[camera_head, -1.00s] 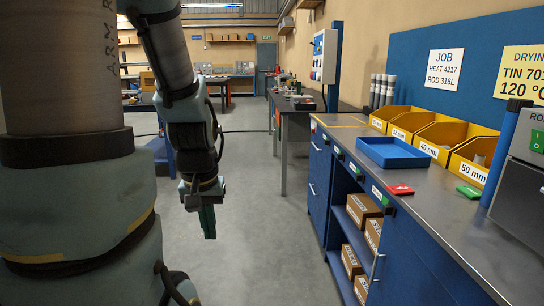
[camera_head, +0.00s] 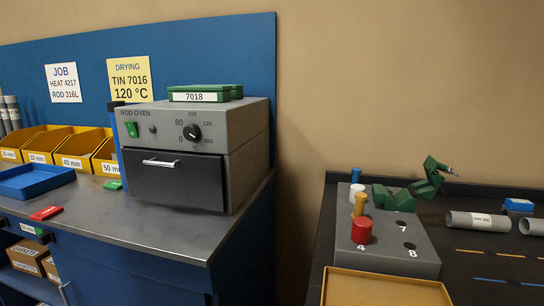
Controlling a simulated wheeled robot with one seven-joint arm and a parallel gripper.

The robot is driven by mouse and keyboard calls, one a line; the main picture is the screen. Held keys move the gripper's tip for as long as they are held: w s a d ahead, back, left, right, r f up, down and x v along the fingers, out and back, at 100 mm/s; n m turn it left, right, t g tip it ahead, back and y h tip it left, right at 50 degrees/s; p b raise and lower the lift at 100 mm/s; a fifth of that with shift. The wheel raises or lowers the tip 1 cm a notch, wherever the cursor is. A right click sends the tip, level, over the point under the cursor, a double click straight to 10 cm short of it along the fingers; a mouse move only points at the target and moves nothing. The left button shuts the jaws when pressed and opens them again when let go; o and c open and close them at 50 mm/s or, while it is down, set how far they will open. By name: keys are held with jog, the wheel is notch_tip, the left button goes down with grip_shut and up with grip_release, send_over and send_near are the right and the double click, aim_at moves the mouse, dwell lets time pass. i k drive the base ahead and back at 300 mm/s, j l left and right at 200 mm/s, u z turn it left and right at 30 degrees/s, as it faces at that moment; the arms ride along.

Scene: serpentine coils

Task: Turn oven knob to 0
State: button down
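The rod oven (camera_head: 205,152) is a grey box with a dark drawer front, standing on the blue workbench left of centre. Its black knob (camera_head: 192,132) is on the upper front panel, ringed by the marks 0, 80, 100, 120 and 150. A pale line on the knob appears to point to the lower right, away from the 0 at lower left, but it is small. A green switch (camera_head: 131,129) and a small dark round part (camera_head: 153,129) are left of the knob. My gripper is not in view.
Green boxes labelled 7018 (camera_head: 205,93) lie on the oven. A blue tray (camera_head: 35,181), yellow bins (camera_head: 75,151) and a red block (camera_head: 46,213) are on the bench at left. A dark table (camera_head: 480,262) at right holds a grey peg block (camera_head: 395,236) and pipes (camera_head: 478,221).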

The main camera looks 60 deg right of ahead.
aim_at(192, 131)
jog(key=j+z, duration=0.1)
jog(key=z, duration=0.35)
jog(key=k+j+z, duration=0.1)
jog(key=z, duration=0.35)
jog(key=j+z, duration=0.1)
jog(key=z, duration=0.4)
jog(key=k+z, duration=0.1)
jog(key=z, duration=0.35)
jog(key=k+j, duration=0.15)
jog(key=k, duration=0.3)
jog(key=z, duration=0.05)
